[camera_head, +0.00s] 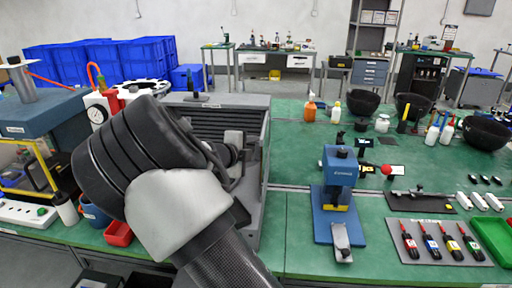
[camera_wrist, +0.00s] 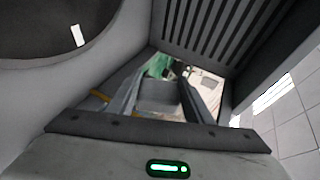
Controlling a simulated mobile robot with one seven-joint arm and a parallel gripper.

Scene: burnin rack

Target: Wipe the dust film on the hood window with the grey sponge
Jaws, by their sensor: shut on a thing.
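In the wrist view my gripper (camera_wrist: 165,82) is shut on a plain grey block, the grey sponge (camera_wrist: 158,97), which sits between the two fingers. In the head view my arm covers the fingers and the sponge. A grey open-topped hood (camera_head: 262,150) with dark slats inside stands on the bench, behind and beside my arm. Its slatted wall (camera_wrist: 215,22) fills the upper right of the wrist view, close to my gripper. I cannot make out the window pane or any dust film, nor whether the sponge touches a surface.
A blue press (camera_head: 340,180) stands right of the hood, with a tool mat (camera_head: 437,258) beyond it. A red bin (camera_head: 118,233) and a white bottle (camera_head: 66,209) stand left of my arm. Green bench top (camera_head: 290,215) is bare between hood and press.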

